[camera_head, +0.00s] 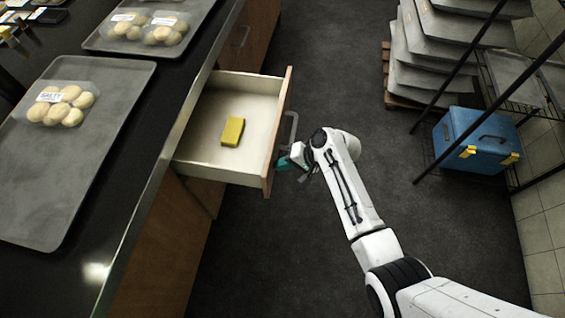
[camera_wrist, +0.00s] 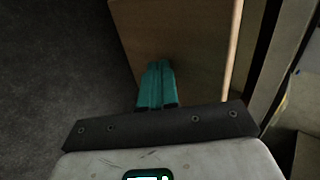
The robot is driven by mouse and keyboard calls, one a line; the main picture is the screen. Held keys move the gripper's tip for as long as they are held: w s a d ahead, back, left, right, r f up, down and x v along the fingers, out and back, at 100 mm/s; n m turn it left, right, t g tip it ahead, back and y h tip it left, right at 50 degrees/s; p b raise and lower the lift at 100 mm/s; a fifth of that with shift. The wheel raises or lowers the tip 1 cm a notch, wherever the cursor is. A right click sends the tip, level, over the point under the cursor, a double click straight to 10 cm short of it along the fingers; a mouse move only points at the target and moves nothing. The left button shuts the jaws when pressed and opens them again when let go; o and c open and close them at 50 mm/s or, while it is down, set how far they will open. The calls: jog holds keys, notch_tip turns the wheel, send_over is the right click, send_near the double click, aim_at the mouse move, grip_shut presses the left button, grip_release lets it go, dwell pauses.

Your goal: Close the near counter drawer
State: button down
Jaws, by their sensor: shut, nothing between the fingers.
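The near counter drawer (camera_head: 208,160) stands pulled out from the counter in the head view. Its inside is pale, and a yellow sponge-like block (camera_head: 232,131) lies in it. The drawer has a wooden front (camera_head: 277,140) with a grey bar handle (camera_head: 291,128). My gripper (camera_head: 284,163) is at the outer face of that front, beside the lower end of the handle. In the wrist view its teal fingers (camera_wrist: 157,84) are together and empty, pointing at the wooden front (camera_wrist: 178,40). I cannot tell whether the tips touch it.
The dark counter (camera_head: 150,150) holds grey trays (camera_head: 115,80) with packs of round dough. A blue cooler box (camera_head: 478,140) and a rack stand at the right. The dark floor between is clear.

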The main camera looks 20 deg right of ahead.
jog(key=shift+a, duration=0.1)
jog(key=w+a+b, duration=0.4)
jog(key=a, duration=0.4)
jog(key=w+a+b, duration=0.5)
jog(key=a, duration=0.3)
jog(key=w+a+b, duration=0.5)
jog(key=a, duration=0.3)
jog(key=shift+w+a+f, duration=0.15)
jog(key=shift+a, duration=0.2)
jog(key=shift+w+a, duration=0.15)
jog(key=shift+a, duration=0.1)
jog(key=shift+a+r, duration=0.1)
jog(key=shift+r, duration=0.2)
jog(key=shift+w+a+r, duration=0.1)
